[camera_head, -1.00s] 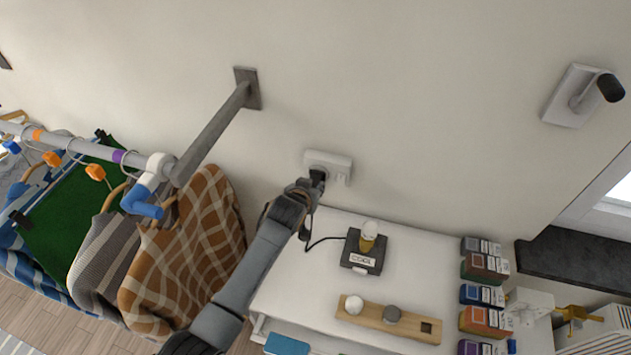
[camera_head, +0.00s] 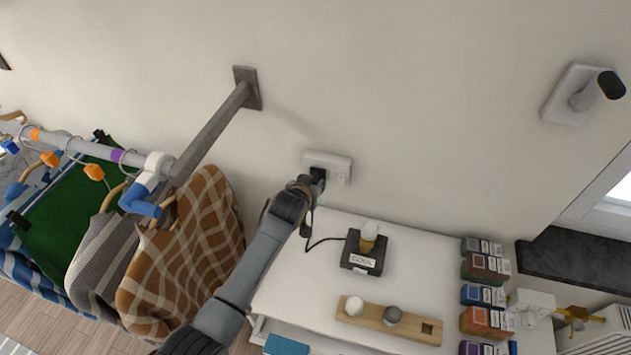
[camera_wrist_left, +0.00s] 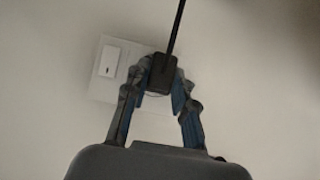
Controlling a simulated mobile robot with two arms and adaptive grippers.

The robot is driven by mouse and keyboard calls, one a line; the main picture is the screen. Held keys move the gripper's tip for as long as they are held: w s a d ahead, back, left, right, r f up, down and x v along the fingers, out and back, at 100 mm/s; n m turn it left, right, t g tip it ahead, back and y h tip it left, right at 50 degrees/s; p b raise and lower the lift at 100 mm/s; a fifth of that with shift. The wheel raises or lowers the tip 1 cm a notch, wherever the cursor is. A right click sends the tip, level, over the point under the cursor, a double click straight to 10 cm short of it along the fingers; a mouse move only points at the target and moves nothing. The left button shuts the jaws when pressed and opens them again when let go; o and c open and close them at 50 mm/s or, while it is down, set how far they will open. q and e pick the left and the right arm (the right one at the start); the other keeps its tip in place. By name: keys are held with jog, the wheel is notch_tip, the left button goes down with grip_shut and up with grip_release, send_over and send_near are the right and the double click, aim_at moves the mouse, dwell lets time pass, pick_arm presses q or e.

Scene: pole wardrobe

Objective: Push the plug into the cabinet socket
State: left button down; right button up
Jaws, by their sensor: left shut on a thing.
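The white socket (camera_head: 340,163) is a wide plate on the wall just above the cabinet top. It also shows in the left wrist view (camera_wrist_left: 106,72), with a switch on its uncovered part. My left gripper (camera_head: 316,182) is at the left half of the socket. It is shut on the black plug (camera_wrist_left: 161,74), from which a black cord runs. The plug (camera_head: 318,173) is against or very close to the socket face; whether its pins are in is hidden. My right gripper is in neither view.
The cord (camera_head: 325,241) runs to a black device (camera_head: 363,252) on the white cabinet top (camera_head: 300,290). A wooden block (camera_head: 390,319) and small boxes (camera_head: 483,295) stand to the right. Clothes hang from a pole (camera_head: 215,130) at the left.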

pick_arm(q)
jog(key=c, duration=1.4)
grip_release()
jog(key=shift+r, duration=0.1)
jog(key=o, duration=0.4)
jog(key=shift+w, duration=0.15)
jog(key=v, duration=1.2)
